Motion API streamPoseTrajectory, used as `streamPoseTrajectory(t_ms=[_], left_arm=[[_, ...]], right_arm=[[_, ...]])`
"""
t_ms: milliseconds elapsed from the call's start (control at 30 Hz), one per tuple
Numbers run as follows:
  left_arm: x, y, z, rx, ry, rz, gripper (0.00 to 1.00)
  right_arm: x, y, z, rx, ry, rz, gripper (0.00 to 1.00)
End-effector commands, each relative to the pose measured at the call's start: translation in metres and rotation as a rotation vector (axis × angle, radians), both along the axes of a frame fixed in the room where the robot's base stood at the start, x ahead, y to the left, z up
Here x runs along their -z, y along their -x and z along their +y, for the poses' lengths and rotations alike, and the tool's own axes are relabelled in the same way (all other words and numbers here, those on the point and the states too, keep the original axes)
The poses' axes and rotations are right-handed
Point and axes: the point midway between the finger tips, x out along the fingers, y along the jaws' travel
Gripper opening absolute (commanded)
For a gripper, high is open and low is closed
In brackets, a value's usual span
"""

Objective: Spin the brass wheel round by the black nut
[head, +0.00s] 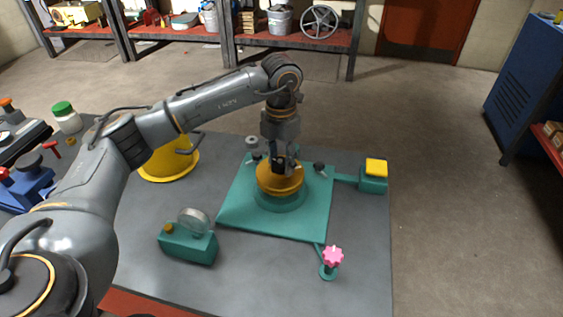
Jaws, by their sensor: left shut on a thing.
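The brass wheel (268,187) lies flat on a round green base in the middle of a green plate (240,213). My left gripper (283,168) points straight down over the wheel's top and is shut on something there. The gripper hides most of what it holds; I take it to be the black nut, whose shape I cannot make out. A dark knob (319,167) stands on the plate to the right of the wheel, apart from the gripper. My right gripper does not show.
A green block with a yellow top (376,167) stands right, and a pink knob (332,257) front right. A green box with a clear disc (189,242) stands left. A yellow cone-like thing (168,163) is behind my arm. The grey table's (280,278) front is clear.

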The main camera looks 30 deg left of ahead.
Motion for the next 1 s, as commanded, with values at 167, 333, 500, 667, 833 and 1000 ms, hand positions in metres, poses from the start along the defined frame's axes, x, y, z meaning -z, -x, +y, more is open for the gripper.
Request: streamPoseTrajectory(t_ms=[167, 333, 500, 667, 833, 1000], left_arm=[[0.002, 0.000, -0.001, 0.245, 0.000, 0.000, 0.20], [0.002, 0.001, -0.002, 0.480, 0.001, 0.000, 0.20], [0.001, 0.001, -0.003, 0.677, 0.001, -0.001, 0.20], [0.001, 0.001, -0.003, 0.741, 0.002, 0.001, 0.20], [0.001, 0.001, -0.003, 0.740, 0.002, 0.001, 0.20], [0.001, 0.001, -0.003, 0.738, 0.002, 0.001, 0.75]], right_arm=[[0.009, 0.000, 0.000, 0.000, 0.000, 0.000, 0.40], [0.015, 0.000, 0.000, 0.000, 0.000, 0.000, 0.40], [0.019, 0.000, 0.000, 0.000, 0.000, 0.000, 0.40], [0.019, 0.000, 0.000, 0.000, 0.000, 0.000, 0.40], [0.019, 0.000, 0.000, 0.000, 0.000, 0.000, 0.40], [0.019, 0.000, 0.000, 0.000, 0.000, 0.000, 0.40]])
